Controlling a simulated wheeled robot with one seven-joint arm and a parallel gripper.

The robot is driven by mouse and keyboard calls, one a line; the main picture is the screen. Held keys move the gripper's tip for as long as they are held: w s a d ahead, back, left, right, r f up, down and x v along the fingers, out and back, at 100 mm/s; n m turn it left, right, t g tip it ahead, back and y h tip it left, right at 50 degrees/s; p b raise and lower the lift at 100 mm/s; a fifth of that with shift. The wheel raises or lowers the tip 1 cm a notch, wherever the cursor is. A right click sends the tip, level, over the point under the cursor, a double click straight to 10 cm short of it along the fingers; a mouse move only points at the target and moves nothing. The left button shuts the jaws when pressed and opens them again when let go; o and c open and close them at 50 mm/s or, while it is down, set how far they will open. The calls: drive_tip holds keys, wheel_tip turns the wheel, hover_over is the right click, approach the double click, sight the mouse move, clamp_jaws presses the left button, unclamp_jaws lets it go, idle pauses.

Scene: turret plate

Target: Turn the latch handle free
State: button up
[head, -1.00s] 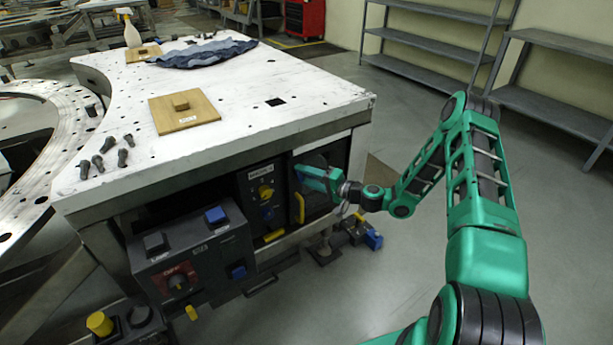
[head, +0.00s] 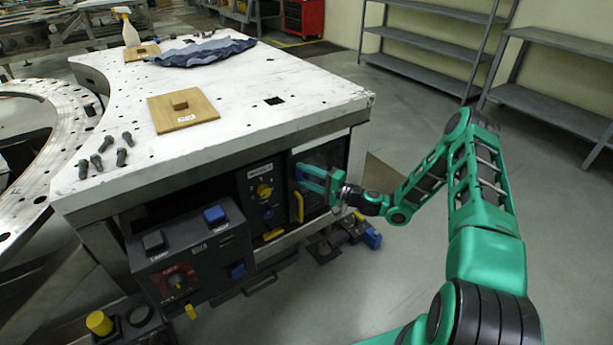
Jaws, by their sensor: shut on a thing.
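My gripper (head: 303,177) is at the dark panel under the right end of the white plate. It is shut on a small part at the panel face, which I take to be the latch handle (head: 298,174). Only a bluish bit of it shows at the fingertips; the fingers hide the rest, so its exact angle cannot be told. An upright yellow handle (head: 299,207) is on the same panel, just below the fingertips, apart from them.
Left of my gripper is a panel with a yellow knob (head: 264,191). A dark control box (head: 190,255) juts out further left. The white plate (head: 290,75) overhangs above. Blue and yellow items (head: 366,236) lie on the floor below. Floor to the right is clear.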

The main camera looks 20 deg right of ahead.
drive_tip(key=o, duration=0.9)
drive_tip(key=shift+d+f, duration=0.15)
drive_tip(key=shift+f, duration=0.15)
drive_tip(key=shift+o, duration=0.7)
drive_tip(key=shift+r, duration=0.1)
drive_tip(key=v, duration=1)
drive_tip(key=shift+s+d, duration=0.2)
drive_tip(key=shift+d, duration=0.05)
